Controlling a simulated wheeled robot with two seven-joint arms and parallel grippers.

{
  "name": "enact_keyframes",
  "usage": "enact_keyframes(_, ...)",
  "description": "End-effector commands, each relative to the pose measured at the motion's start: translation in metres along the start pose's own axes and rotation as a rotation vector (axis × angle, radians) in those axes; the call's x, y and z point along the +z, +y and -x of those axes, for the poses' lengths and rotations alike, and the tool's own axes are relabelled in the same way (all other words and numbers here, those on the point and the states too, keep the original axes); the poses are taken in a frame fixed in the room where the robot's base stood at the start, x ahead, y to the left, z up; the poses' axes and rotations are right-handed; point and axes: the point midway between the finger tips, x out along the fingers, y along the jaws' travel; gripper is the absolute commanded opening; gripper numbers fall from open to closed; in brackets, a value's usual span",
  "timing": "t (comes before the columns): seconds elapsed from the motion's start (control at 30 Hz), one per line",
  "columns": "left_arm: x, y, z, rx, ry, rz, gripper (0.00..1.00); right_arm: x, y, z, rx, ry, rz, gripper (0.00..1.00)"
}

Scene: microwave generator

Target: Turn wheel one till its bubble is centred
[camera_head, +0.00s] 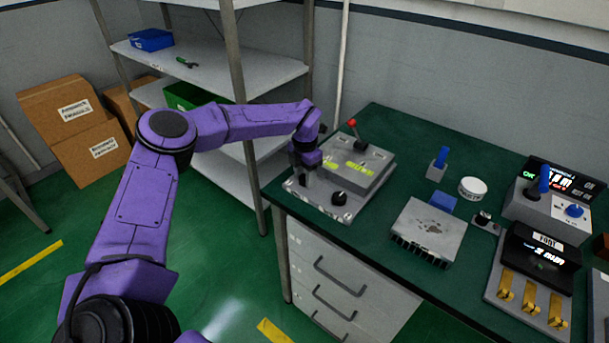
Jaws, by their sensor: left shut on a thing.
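The levelling device (372,183) is a grey block on a plate at the left end of the green table. A black wheel (339,198) stands uncovered at the plate's front right. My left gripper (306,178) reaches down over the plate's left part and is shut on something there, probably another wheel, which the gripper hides. My right gripper is not in view.
A red-tipped lever (352,124) rises behind the device. To the right stand a finned grey block (429,231), a white round tin (472,187), a blue-handled joystick box (543,207) and a panel with brass switches (528,305). A metal shelf (210,62) is behind my left arm.

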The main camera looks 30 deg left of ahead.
Motion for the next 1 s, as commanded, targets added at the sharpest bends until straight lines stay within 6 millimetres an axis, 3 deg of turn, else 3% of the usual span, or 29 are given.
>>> enact_keyframes(0.23,-0.001,0.000,-0.001,0.000,0.002,0.001,0.13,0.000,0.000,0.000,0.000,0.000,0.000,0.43)
enact_keyframes(0.27,-0.001,0.000,-0.001,0.000,0.002,0.001,0.47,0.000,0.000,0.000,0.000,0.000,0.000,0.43)
enact_keyframes(0.33,-0.001,0.000,-0.001,0.000,0.002,0.001,0.69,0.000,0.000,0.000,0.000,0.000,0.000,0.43)
enact_keyframes(0.67,0.000,0.000,0.003,0.000,-0.001,0.002,0.69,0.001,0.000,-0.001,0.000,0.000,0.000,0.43)
enact_keyframes(0.77,0.001,0.000,0.017,0.001,-0.004,0.002,0.69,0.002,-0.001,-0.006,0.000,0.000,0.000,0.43)
enact_keyframes(1.0,0.001,0.001,0.074,0.002,-0.003,0.002,0.69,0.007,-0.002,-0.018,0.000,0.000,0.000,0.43)
